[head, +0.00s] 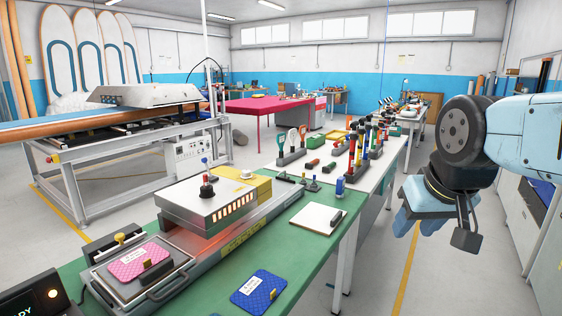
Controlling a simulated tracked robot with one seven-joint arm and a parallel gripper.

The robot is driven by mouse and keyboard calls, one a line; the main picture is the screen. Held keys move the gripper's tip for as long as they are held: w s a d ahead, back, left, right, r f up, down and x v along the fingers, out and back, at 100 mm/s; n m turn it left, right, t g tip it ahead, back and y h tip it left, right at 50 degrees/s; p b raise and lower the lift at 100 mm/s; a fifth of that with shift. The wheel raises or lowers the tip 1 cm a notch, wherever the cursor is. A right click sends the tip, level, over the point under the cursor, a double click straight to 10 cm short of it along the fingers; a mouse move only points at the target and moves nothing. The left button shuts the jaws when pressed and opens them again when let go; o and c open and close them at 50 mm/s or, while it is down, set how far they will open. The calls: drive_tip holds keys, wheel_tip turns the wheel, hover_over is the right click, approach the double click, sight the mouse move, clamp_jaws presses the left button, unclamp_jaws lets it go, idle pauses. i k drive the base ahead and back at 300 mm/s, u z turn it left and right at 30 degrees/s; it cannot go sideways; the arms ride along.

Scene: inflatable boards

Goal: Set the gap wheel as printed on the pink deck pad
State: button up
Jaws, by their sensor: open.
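The pink deck pad (140,262) lies in a metal tray at the front left of the green bench, with a white printed label too small to read. A brass knob (119,238) stands at the tray's back left. I cannot tell for sure which of these is the gap wheel, and no scale on either is readable. My gripper (436,230) hangs in the air to the right, past the bench edge. It is open and empty, apart from everything.
A blue deck pad (259,289) lies at the bench front. A white notepad (317,218) lies right of the press. The press head shows glowing orange slots (234,207). Tools stand in racks (367,150) farther back. The aisle floor (392,250) right of the bench is clear.

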sight(246, 174)
drive_tip(key=z, duration=0.15)
drive_tip(key=i, duration=1.45)
drive_tip(key=u, duration=0.8)
drive_tip(key=k, duration=0.75)
drive_tip(key=u, duration=0.25)
drive_tip(key=i, duration=0.75)
drive_tip(key=z, duration=0.15)
